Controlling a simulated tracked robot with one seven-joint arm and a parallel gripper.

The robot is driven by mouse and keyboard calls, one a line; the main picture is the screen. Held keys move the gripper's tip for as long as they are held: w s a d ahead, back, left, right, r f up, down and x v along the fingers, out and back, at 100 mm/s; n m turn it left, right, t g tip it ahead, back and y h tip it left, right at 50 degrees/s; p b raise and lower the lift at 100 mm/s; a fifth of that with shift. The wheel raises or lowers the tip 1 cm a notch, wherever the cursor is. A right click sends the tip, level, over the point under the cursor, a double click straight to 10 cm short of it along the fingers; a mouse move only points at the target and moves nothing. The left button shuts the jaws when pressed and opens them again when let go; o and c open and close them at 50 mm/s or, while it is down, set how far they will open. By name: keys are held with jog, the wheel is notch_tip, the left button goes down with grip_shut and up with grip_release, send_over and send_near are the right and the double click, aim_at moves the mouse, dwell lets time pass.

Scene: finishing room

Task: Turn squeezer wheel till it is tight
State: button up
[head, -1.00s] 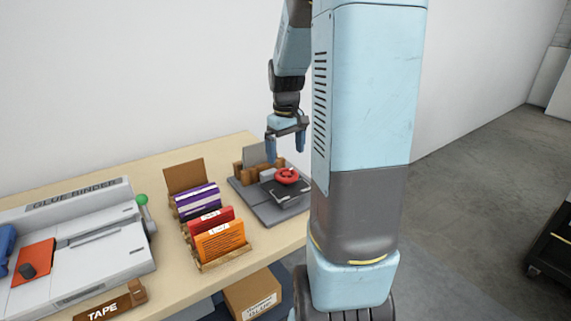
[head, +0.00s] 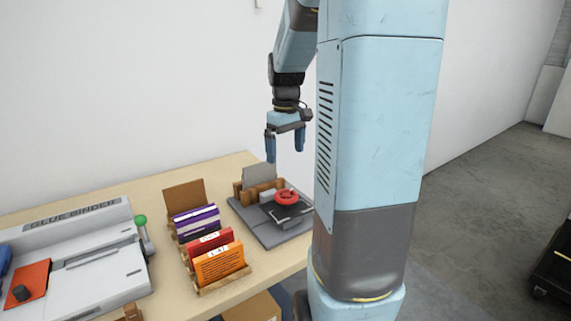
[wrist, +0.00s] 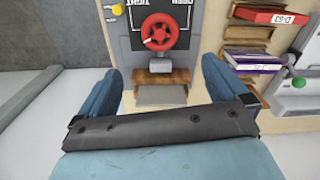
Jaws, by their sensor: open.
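The squeezer wheel (head: 287,197) is a red handwheel on top of a grey press (head: 270,228) at the right end of the table. It also shows in the wrist view (wrist: 160,31), beyond my fingertips, on a dark plate with white lettering. My gripper (head: 285,146) points down above the back of the press, clear of the wheel. Its blue fingers are spread wide with nothing between them. In the wrist view my gripper (wrist: 158,84) has its two fingers either side of a wooden holder (wrist: 161,78) with a grey sheet (wrist: 160,95), apart from the wheel.
Left of the press, a wooden rack (head: 222,282) holds orange, red and purple booklets. Farther left is a white glue binder (head: 90,262) with a green-knobbed lever (head: 142,225). A white wall stands behind the table (head: 120,188).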

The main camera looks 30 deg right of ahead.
aim_at(286, 194)
jog(key=shift+n, duration=0.4)
notch_tip(286, 194, down, 14)
jog(key=shift+r, duration=0.1)
dwell(0.4)
jog(key=c, duration=1)
jog(key=shift+m, duration=0.3)
jog(key=m, duration=0.4)
